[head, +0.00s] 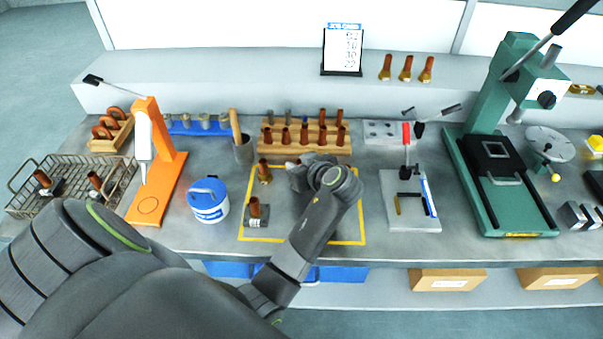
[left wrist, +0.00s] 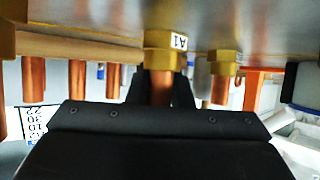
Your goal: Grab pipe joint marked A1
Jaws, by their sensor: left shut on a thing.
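The pipe joint marked A1 (left wrist: 163,42) has a brass hex fitting with a white A1 label and a copper tube. The left wrist view is upside down, so the brass end is at the top, by the grey surface. My left gripper (left wrist: 162,88) is shut on its copper tube. In the head view my left gripper (head: 296,168) is over the yellow-outlined area, and its wrist hides the held joint. Another pipe joint (head: 264,172) stands just left of the gripper; a further one (head: 255,210) sits at a dark block nearer the front. My right gripper is not in view.
A wooden rack (head: 305,146) with several copper pieces stands behind the gripper. A blue-and-white tub (head: 208,201) and orange stand (head: 165,165) are to the left. A grey fixture plate (head: 408,212) and green press (head: 500,170) are to the right.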

